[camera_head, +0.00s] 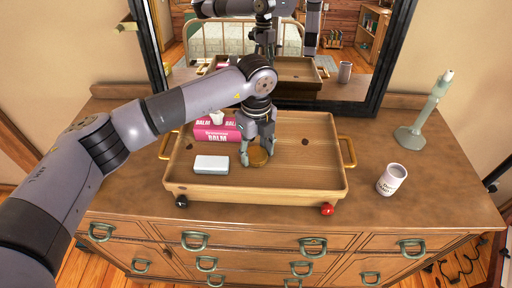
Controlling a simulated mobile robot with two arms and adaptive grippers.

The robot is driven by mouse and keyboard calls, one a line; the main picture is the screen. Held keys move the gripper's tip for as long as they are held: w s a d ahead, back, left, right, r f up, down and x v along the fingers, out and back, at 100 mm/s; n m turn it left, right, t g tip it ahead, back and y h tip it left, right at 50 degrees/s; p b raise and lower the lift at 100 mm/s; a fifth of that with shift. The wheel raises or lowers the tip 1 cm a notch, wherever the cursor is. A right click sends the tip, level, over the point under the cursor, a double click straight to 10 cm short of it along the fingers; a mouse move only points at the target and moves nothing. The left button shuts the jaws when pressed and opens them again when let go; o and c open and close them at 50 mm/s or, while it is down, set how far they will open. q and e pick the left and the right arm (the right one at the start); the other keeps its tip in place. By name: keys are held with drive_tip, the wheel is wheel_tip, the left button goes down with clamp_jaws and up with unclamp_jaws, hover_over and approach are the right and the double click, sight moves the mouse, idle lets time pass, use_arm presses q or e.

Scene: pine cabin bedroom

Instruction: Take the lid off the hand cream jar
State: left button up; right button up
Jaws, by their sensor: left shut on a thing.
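A low round golden-brown jar (258,157), which looks like the hand cream jar, sits in the wooden tray (320,181) near its middle. My left gripper (258,153) reaches down from above and is shut on the jar's upper part, where the lid is. The fingers hide part of it, and I cannot make out the seam between lid and jar. My right gripper is not in view.
A pink balm box (218,134) and a pale grey-blue box (211,165) lie left of the jar. A white cup (391,179) and a green stand (424,115) are right of the tray. A mirror (345,45) stands behind. The tray's right side is mostly free.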

use_arm(q)
drive_tip(key=o, duration=0.8)
drive_tip(key=shift+f, duration=0.15)
drive_tip(key=o, duration=0.5)
